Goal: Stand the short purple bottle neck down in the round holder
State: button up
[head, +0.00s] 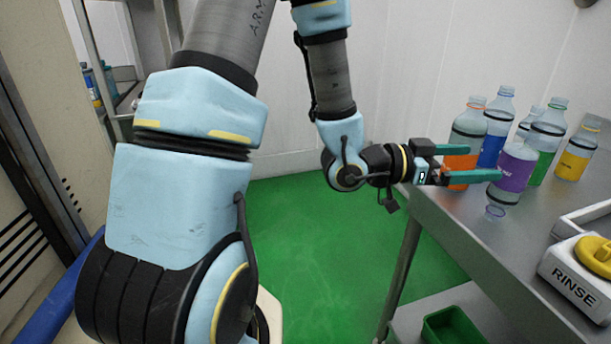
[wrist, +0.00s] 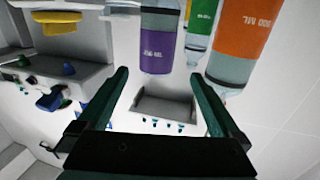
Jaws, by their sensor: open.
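The short purple bottle (head: 515,170) is at the near left edge of the steel table, with its clear neck end pointing down. It also shows in the wrist view (wrist: 160,48), where the picture is upside down. My gripper (head: 482,162) is open and level, reaching from the left at label height. Its near finger overlaps the left edge of the purple label in the head view. In the wrist view the bottle stands just ahead of the gap between my fingertips (wrist: 158,74). A small clear round shape shows under the bottle; I cannot tell neck from round holder there.
An orange bottle (head: 466,132), a blue bottle (head: 491,150), a green bottle (head: 545,145) and a yellow bottle (head: 577,155) stand upright close behind and beside it. A box marked RINSE (head: 578,284) with a yellow knob sits at the front right. Bare steel tabletop (head: 462,222) lies in front.

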jog(key=w+a+f+n+t+y, duration=0.35)
jog(key=w+a+y, duration=0.3)
jog(key=a, duration=0.25)
jog(key=w+a+f+n+t+y, duration=0.3)
jog(key=w+a+f+n+y, duration=0.15)
jog(key=w+a, duration=0.4)
jog(key=s+a+n+g+y, duration=0.25)
jog(key=a+y, duration=0.25)
jog(key=a, duration=0.7)
jog(key=s+a+n+g+y, duration=0.1)
jog(key=s+a+n+g, duration=0.2)
jog(key=s+a+n, duration=0.3)
jog(key=shift+s+a+r+y, duration=0.25)
jog(key=shift+s+a+y, duration=0.05)
jog(key=shift+s+a, duration=0.7)
jog(key=shift+w, duration=0.1)
